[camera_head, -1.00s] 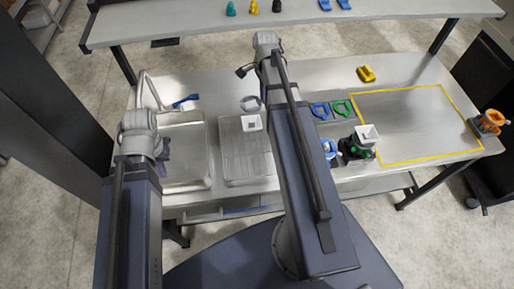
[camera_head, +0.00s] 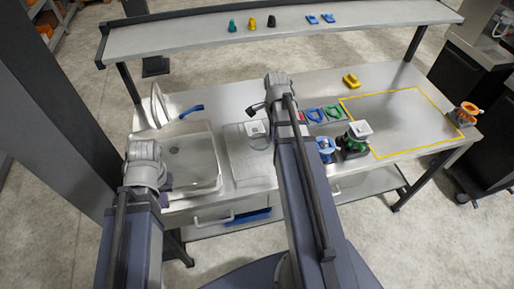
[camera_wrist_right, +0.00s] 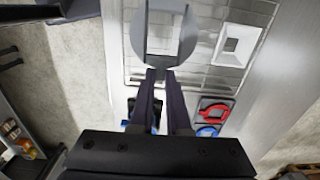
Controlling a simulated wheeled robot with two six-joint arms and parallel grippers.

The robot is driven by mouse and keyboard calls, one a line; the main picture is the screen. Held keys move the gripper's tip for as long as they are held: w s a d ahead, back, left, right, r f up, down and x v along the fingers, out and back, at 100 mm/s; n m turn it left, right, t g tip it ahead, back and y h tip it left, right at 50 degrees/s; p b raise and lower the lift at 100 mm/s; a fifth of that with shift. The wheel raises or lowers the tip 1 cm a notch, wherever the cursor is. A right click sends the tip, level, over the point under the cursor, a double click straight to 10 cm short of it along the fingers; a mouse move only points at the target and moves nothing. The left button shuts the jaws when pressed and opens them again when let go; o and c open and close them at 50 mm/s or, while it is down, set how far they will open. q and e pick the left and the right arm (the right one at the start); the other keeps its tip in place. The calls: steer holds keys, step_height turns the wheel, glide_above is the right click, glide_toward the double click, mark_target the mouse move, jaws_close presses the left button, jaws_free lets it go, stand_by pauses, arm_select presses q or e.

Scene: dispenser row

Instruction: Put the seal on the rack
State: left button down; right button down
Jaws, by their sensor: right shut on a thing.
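A grey ring, seemingly the seal (camera_wrist_right: 136,42), is pinched at its near rim by my right gripper (camera_wrist_right: 160,74) in the right wrist view. The ring is held over the wire rack (camera_wrist_right: 205,72), apart from or touching it I cannot tell. The rack also shows beside the sink in the head view (camera_head: 240,168). A white square funnel (camera_wrist_right: 238,45) sits on the rack, to the right of the ring; it also shows in the head view (camera_head: 257,129). My left gripper (camera_head: 165,180) is near the sink's front left; its jaws are too small to read.
A sink (camera_head: 190,150) lies left of the rack. Red (camera_wrist_right: 215,111) and blue (camera_wrist_right: 208,131) ring parts lie on dark pads near the rack. A green dispenser (camera_head: 352,144) and a blue dispenser (camera_head: 325,147) stand to the right. The yellow-outlined area (camera_head: 400,120) is clear.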

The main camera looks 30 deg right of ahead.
mark_target(273, 152)
steer(key=shift+s+d+r, duration=0.3)
steer(key=shift+s, duration=0.05)
step_height(273, 152, down, 10)
steer(key=b, duration=1)
steer(key=shift+a, duration=0.15)
steer(key=shift+f, duration=0.2)
steer(key=c, duration=0.9)
jaws_free()
steer(key=shift+r, duration=0.15)
step_height(273, 152, up, 12)
steer(key=p, duration=1.2)
steer(key=shift+r, duration=0.1)
